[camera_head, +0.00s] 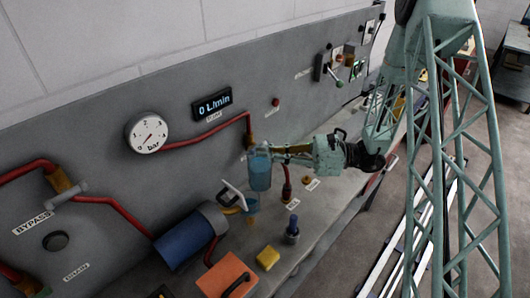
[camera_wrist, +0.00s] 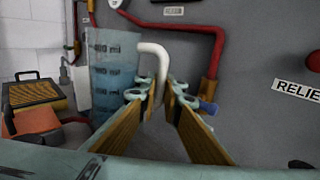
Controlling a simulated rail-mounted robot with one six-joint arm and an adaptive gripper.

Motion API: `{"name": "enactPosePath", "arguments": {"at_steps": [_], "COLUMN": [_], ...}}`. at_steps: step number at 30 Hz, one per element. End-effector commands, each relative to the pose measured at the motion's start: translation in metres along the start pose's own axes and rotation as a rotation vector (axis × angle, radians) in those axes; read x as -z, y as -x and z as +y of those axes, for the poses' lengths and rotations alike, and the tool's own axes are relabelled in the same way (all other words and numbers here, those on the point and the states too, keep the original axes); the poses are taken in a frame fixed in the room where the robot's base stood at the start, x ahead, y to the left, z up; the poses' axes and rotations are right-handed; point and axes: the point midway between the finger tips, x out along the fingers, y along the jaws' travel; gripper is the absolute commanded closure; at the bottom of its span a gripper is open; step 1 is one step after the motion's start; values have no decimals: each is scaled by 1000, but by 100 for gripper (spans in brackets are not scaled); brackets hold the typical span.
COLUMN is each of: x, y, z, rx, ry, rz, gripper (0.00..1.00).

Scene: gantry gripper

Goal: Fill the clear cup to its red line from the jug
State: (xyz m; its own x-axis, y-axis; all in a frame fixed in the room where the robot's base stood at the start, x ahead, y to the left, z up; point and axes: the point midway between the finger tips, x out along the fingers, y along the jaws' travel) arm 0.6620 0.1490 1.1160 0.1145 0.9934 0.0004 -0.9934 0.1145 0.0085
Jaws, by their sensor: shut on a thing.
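A translucent blue jug (camera_head: 260,171) is held up near the wall panel, close to upright. In the wrist view the jug (camera_wrist: 108,70) shows ml markings on its side. My gripper (camera_wrist: 160,92) is shut on the jug's white handle (camera_wrist: 153,50); in the head view my gripper (camera_head: 275,152) reaches in from the right. No stream of liquid is visible.
An orange box (camera_head: 227,275), a yellow block (camera_head: 267,258) and a blue-topped bottle (camera_head: 292,232) are on the bench in front. Red pipes (camera_head: 205,137) and a gauge (camera_head: 147,132) are on the panel behind.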

Motion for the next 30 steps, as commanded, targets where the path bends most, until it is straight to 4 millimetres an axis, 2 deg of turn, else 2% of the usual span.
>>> {"name": "enactPosePath", "arguments": {"at_steps": [2, 19, 30], "x": [5, -11, -10], "y": [0, 12, 12], "z": [0, -8, -8], "rx": [0, 2, 1], "ry": [0, 140, 150], "rz": [-1, 207, 223], "gripper": [100, 100, 100]}}
